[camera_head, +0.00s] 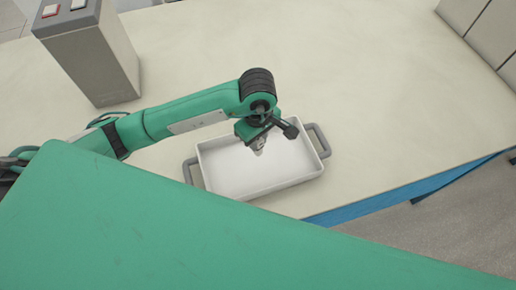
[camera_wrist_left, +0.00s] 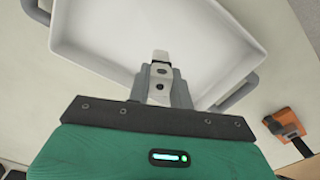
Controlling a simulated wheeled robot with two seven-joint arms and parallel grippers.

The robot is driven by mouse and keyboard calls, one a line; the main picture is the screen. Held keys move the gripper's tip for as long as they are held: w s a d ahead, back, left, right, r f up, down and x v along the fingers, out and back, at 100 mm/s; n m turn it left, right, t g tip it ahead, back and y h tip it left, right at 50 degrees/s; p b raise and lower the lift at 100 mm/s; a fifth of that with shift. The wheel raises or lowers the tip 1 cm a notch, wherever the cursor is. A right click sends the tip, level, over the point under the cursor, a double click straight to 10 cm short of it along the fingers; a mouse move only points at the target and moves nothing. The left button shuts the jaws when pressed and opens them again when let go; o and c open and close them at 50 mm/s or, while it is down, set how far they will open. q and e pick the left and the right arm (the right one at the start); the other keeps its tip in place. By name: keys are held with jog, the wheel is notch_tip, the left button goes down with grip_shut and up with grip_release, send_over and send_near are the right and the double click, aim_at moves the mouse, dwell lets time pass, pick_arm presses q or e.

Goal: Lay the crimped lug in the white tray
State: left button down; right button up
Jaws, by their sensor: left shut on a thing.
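The white tray (camera_head: 226,172) with grey side handles lies on the cream bench near its front edge. It also fills the top of the left wrist view (camera_wrist_left: 100,42), and its floor looks empty. My left gripper (camera_head: 259,147) points down over the tray's inside. In the left wrist view the gripper (camera_wrist_left: 161,88) is shut on the small, pale metal crimped lug (camera_wrist_left: 160,57), whose tip sticks out beyond the fingers. The lug is small in the head view (camera_head: 259,152). Its exact height above the tray floor is hard to tell. My right gripper is not in view.
A grey box with red and white buttons (camera_head: 100,55) stands at the back left. An orange object with a dark part (camera_wrist_left: 285,122) lies beside the tray in the left wrist view. The bench (camera_head: 400,100) right of the tray is clear. Its blue front edge (camera_head: 370,204) is close.

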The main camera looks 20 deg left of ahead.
aim_at(258, 152)
pick_arm(q)
notch_tip(258, 152, down, 7)
jog(key=shift+r+p, duration=0.15)
jog(key=shift+p, duration=0.45)
jog(key=shift+f, duration=0.25)
jog(key=c, duration=1.3)
grip_release()
jog(key=shift+o, duration=0.2)
jog(key=shift+r, duration=0.2)
notch_tip(258, 152, up, 10)
jog(key=b, duration=0.3)
jog(key=shift+r, duration=1)
